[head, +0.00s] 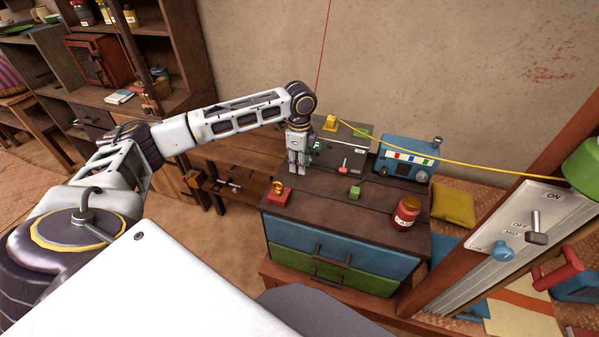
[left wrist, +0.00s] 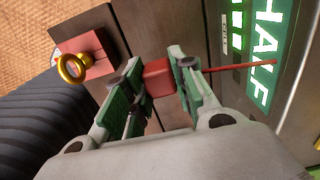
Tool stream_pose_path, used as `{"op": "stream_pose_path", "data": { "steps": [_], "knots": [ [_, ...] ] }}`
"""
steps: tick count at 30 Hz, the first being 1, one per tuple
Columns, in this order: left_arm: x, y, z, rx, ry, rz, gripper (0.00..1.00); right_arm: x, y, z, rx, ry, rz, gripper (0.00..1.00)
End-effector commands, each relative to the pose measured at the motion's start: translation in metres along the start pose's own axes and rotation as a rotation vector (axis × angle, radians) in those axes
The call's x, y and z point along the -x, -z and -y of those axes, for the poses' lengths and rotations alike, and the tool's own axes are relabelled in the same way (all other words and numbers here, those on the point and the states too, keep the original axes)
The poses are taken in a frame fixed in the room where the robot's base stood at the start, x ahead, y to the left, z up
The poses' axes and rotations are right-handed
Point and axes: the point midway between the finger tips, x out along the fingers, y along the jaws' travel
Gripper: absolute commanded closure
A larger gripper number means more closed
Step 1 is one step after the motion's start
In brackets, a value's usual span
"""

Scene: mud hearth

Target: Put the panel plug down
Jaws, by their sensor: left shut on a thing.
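My left gripper (head: 298,168) is low over the left part of the dresser top (head: 322,202), in front of the grey box (head: 338,154). In the left wrist view its green-padded fingers (left wrist: 156,82) are shut on a red block, which I take to be the panel plug (left wrist: 158,77). A thin red lead (left wrist: 245,66) runs from it to the right. In the head view the plug is hidden by the gripper. I cannot tell whether it touches the dresser top. My right gripper is not in view.
A red block with a brass ring (head: 278,191) sits at the dresser's left edge, close to the gripper. A green block (head: 355,191), a red jar (head: 405,213) and a blue box (head: 408,157) stand farther right. A yellow cable (head: 450,161) crosses above. The dresser's front middle is clear.

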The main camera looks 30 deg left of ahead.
Motion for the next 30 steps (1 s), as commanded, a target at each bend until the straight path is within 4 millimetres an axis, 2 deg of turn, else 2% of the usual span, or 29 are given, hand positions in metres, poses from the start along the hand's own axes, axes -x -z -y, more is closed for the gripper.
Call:
{"op": "stream_pose_path", "data": {
  "steps": [6,14,24,30],
  "knots": [
    [-0.005,0.000,0.000,0.000,0.000,0.000,1.00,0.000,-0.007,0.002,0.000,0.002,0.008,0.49],
    [-0.007,0.000,0.000,0.000,0.000,0.000,1.00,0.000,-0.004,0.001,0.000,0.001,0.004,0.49],
    [-0.038,0.000,0.000,0.000,0.000,0.001,1.00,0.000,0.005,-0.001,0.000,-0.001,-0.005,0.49],
    [-0.042,0.000,0.000,-0.001,0.001,0.000,1.00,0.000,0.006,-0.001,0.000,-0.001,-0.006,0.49]
  ]
}}
